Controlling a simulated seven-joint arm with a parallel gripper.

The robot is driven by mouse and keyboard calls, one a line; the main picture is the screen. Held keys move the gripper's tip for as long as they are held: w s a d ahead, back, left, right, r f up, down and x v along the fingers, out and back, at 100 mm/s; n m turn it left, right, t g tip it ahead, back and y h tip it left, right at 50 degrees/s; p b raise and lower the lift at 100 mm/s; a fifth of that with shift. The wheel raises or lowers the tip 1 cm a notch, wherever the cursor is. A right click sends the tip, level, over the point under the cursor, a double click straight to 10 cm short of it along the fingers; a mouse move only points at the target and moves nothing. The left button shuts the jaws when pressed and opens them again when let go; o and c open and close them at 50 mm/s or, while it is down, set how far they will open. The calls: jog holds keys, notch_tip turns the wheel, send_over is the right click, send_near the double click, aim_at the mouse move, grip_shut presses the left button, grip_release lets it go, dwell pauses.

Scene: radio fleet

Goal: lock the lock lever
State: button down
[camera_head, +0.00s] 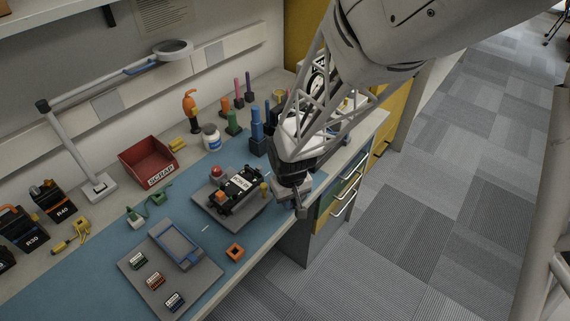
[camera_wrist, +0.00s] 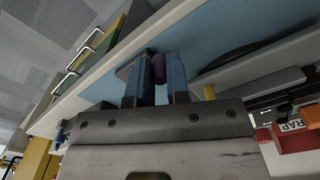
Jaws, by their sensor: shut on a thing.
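My gripper (camera_head: 301,208) is low at the right edge of the grey fixture plate (camera_head: 222,219), near the bench's front edge. In the wrist view its two blue-grey fingers (camera_wrist: 158,75) are closed around a dark purple, rounded knob (camera_wrist: 158,66), which looks like the end of the lock lever. The rest of the lever is hidden, and its angle cannot be told. In the head view the gripper covers the knob. A dark green-and-black radio unit (camera_head: 237,190) with a white label sits on the fixture. A yellow post (camera_head: 263,189) stands between it and my gripper.
A red button (camera_head: 216,172) is behind the unit. Drawers (camera_head: 345,190) are below the bench's right end.

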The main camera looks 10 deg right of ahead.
jog(key=shift+w+a+m, duration=0.25)
jog(key=shift+a+m, duration=0.1)
jog(key=shift+m, duration=0.6)
jog(key=shift+w+a+m, duration=0.2)
jog(key=shift+a+m, duration=0.1)
jog(key=shift+m, duration=0.65)
jog(key=c, duration=1.1)
grip_release()
jog(key=shift+r, duration=0.15)
notch_tip(320, 180, up, 8)
jog(key=shift+f, duration=0.2)
